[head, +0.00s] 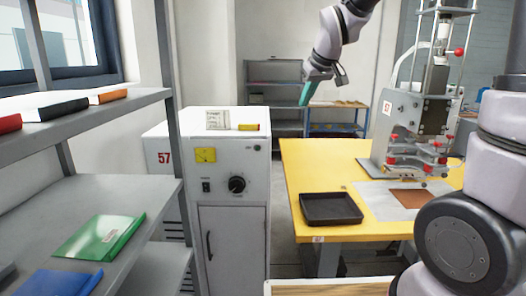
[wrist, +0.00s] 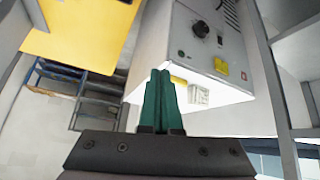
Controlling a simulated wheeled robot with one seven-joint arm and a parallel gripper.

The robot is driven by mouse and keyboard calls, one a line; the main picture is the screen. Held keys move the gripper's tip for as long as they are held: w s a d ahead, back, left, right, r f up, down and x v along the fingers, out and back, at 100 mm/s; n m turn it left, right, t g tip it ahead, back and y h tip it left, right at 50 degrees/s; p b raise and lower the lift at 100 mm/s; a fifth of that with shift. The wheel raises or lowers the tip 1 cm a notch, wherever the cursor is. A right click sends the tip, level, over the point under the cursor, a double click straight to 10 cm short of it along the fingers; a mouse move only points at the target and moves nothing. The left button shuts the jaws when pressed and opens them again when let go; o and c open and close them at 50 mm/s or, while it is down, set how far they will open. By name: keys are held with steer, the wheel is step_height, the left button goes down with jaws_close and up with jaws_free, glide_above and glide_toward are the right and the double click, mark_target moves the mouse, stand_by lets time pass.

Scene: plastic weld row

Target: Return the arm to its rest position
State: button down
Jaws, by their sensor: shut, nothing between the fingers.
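My gripper (head: 308,93) hangs in the air in the upper middle of the head view, above and behind the gap between the white cabinet and the yellow table. Its green fingers point down and slightly left. In the wrist view the two green fingers of my gripper (wrist: 164,100) lie side by side, closed together with nothing between them. My arm reaches in from the top of the head view, and a large part of it shows at the right.
A white cabinet (head: 234,175) with a knob stands left of the yellow table (head: 315,165). The table bears a black tray (head: 331,222) and a welding press (head: 415,110). A grey shelf (head: 110,190) with folders is at left. Open floor and a rack (head: 275,75) lie behind.

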steer(key=s+d+r+m, duration=0.2)
steer(key=s+d+m, duration=0.2)
steer(key=s, duration=0.7)
steer(key=s+d+r+m, duration=0.1)
steer(key=s+d+m, duration=0.4)
steer(key=s+d, duration=0.3)
steer(key=s, duration=0.4)
steer(key=shift+d+r, duration=0.25)
steer(key=shift+r, duration=0.15)
